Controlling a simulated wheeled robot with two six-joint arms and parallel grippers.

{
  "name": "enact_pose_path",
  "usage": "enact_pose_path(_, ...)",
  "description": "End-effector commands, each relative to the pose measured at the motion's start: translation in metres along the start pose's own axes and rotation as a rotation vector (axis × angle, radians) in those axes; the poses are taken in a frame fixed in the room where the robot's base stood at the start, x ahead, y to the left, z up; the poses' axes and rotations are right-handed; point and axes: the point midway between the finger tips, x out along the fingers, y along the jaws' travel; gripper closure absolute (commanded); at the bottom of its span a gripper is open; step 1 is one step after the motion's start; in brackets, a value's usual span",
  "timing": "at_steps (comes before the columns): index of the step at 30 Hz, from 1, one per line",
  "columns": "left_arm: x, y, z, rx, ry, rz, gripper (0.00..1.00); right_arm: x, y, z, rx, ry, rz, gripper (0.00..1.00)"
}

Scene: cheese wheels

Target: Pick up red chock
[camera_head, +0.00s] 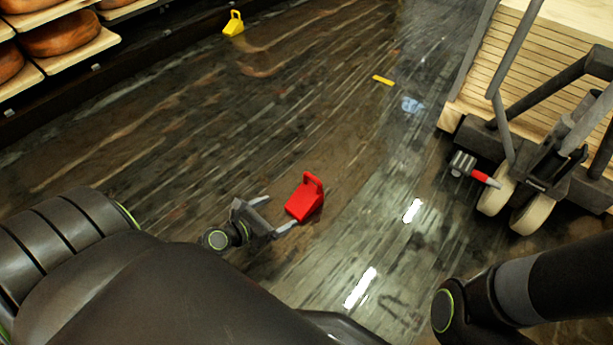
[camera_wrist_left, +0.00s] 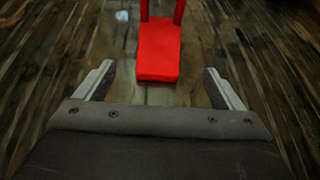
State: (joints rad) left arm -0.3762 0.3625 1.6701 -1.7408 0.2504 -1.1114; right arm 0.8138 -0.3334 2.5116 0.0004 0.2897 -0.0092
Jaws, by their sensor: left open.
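The red chock (camera_head: 304,201) stands on the dark wood floor near the middle of the head view. It is a wedge with an upright handle loop on its far side. My left gripper (camera_head: 275,213) is open just to the left of it, with its two fingers pointing at the chock. In the left wrist view the red chock (camera_wrist_left: 159,52) is straight ahead, centred between the fingertips of my left gripper (camera_wrist_left: 162,82). Its near end reaches about level with the tips, and neither finger clearly touches it.
A yellow chock (camera_head: 233,24) lies by the shelves with cheese wheels (camera_head: 62,36) at the top left. A wheeled wooden cart (camera_head: 500,85) with a pale caster (camera_head: 532,214) stands at the right. The floor around the red chock is clear.

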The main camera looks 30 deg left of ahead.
Motion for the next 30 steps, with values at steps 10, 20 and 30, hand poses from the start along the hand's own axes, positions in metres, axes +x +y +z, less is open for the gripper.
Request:
enact_pose_path(10,0.075,0.0,-0.003,-0.002,-0.002,0.0,0.11,-0.022,0.004,-0.011,0.002,0.002,0.0,0.64)
enact_pose_path(20,0.101,0.0,-0.003,-0.003,-0.001,-0.001,0.11,-0.033,0.006,-0.016,0.004,0.005,0.0,0.64)
enact_pose_path(30,0.141,0.001,-0.003,-0.003,-0.001,0.0,0.11,-0.055,0.011,-0.028,0.009,0.009,0.001,0.64)
